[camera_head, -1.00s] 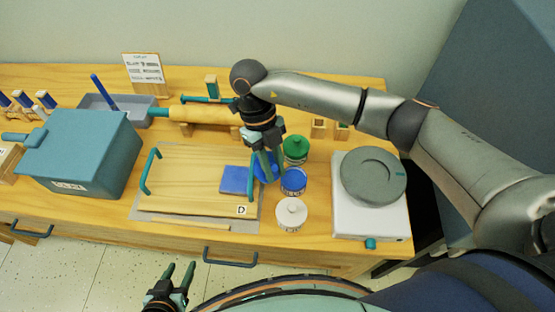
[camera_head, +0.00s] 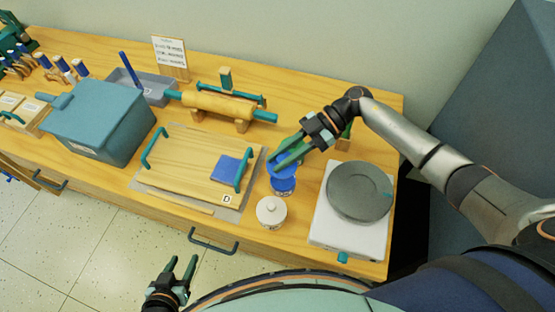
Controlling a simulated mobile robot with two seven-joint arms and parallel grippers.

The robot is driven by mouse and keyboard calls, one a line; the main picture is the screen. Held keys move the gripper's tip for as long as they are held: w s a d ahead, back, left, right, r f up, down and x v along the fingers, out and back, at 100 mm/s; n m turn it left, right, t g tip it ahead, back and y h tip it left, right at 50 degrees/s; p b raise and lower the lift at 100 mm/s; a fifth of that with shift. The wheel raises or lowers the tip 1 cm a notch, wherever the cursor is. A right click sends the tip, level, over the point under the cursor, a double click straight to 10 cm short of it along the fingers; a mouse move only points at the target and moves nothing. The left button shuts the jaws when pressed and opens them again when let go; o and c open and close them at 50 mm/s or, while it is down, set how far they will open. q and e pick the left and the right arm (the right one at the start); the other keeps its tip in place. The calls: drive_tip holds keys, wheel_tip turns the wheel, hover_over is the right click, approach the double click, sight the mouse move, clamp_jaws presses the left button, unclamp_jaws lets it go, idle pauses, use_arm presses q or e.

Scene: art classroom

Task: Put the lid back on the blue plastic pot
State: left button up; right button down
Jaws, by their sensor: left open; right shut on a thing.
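The blue plastic pot (camera_head: 284,187) stands on the table between the wooden board and the turntable. My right gripper (camera_head: 286,153) is shut on the blue lid (camera_head: 277,166), directly above or at the pot's mouth. The fingers and lid cover most of the opening, so I cannot tell whether the lid touches the rim. My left gripper (camera_head: 182,272) is open and empty, low in front of the table over the floor.
A white pot (camera_head: 271,211) stands just in front of the blue pot. A grey turntable (camera_head: 359,191) is to the right. A wooden board (camera_head: 187,171) with teal handles and a blue slab (camera_head: 226,169) lies to the left. A rolling pin (camera_head: 219,105) rests behind.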

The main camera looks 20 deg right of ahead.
sight(283, 171)
drive_tip(key=shift+w+d+m+t+y, duration=0.1)
drive_tip(key=shift+d+m+t+y, duration=0.2)
drive_tip(key=shift+m+t+y, duration=0.15)
drive_tip(key=shift+f, duration=0.95)
wheel_tip(283, 171, down, 3)
drive_tip(key=b, duration=0.3)
drive_tip(key=shift+r, duration=0.1)
drive_tip(key=shift+f+b, duration=0.55)
drive_tip(key=shift+f, duration=0.3)
drive_tip(key=shift+p, duration=0.45)
drive_tip(key=shift+f, duration=0.15)
idle(0.7)
drive_tip(key=c, duration=0.6)
unclamp_jaws()
drive_tip(key=shift+f, duration=0.1)
drive_tip(key=shift+c, duration=0.2)
